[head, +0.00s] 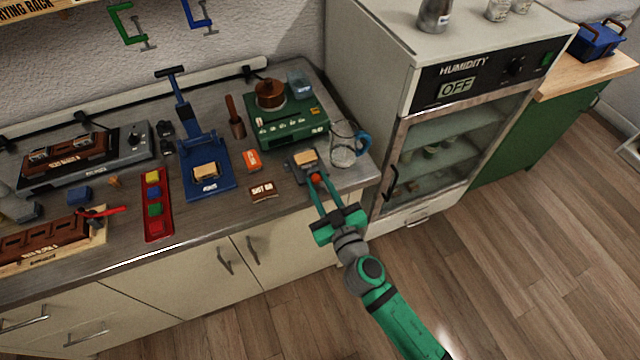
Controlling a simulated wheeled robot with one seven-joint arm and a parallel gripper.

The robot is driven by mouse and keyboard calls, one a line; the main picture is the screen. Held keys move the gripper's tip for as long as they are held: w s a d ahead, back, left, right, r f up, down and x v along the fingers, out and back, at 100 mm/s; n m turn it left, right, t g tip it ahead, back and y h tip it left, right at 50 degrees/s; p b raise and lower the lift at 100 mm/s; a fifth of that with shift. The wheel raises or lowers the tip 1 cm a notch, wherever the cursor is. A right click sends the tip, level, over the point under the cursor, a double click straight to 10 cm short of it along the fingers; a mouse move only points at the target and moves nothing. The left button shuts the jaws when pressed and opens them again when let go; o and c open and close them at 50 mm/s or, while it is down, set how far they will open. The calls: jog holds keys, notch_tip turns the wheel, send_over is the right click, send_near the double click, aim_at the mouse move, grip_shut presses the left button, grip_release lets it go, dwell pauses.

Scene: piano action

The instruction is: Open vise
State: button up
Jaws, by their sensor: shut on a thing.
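A small grey vise (296,173) sits near the front right edge of the counter. A light wooden block (306,157) sits at its top, seemingly between its jaws; the jaw gap is too small to make out. An orange-red knob (315,178) is at the front of the vise. My gripper (317,180) reaches in from the lower right, and its two long green fingers are shut on the knob.
A glass jug with a blue handle (343,150) stands just right of the vise. An orange box (252,160) and a brown packet (263,191) lie to its left. A green hotplate (290,125) stands behind. The humidity cabinet (450,130) rises at right. Open floor lies in front.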

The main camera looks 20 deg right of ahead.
jog(key=n, duration=0.5)
jog(key=shift+f+n, duration=0.1)
jog(key=shift+n, duration=0.2)
dwell(0.4)
jog(key=o, duration=1.1)
